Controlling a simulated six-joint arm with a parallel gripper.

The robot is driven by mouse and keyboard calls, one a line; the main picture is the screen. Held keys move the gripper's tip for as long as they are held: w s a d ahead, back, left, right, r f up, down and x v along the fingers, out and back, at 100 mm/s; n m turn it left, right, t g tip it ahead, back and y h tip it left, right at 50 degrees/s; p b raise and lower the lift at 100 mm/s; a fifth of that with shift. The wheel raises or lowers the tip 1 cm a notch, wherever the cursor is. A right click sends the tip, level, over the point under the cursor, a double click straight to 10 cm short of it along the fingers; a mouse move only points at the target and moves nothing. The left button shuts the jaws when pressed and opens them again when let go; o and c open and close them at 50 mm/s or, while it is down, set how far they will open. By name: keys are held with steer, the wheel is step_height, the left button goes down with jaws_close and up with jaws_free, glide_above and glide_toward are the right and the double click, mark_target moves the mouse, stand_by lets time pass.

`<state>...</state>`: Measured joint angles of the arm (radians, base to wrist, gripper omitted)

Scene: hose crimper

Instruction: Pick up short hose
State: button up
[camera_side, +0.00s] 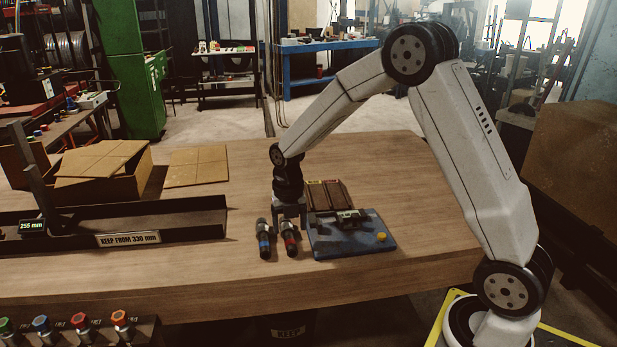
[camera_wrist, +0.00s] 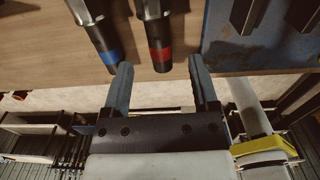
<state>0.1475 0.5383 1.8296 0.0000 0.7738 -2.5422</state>
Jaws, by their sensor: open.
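Two dark hoses with metal ends lie side by side near the table's front edge. One has a blue band (camera_side: 264,240) and one has a red band (camera_side: 289,240). I cannot tell which is the short hose. My gripper (camera_side: 288,214) points down at their far ends, open and empty. In the wrist view, the red-banded hose (camera_wrist: 157,35) shows between the open fingers of my gripper (camera_wrist: 160,63). The blue-banded hose (camera_wrist: 97,30) ends by the left fingertip. The height of the fingers above the hoses is unclear.
A blue plate (camera_side: 350,243) with a dark fixture and a yellow button sits right beside the hoses. Brown strips (camera_side: 328,194) lie behind it. A long dark measuring trough (camera_side: 180,225) and a cardboard box (camera_side: 103,175) stand left. The table's back middle is clear.

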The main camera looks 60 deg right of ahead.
mark_target(290, 238)
steer(key=shift+w+f, duration=0.15)
steer(key=shift+f, duration=2.25)
jaws_close()
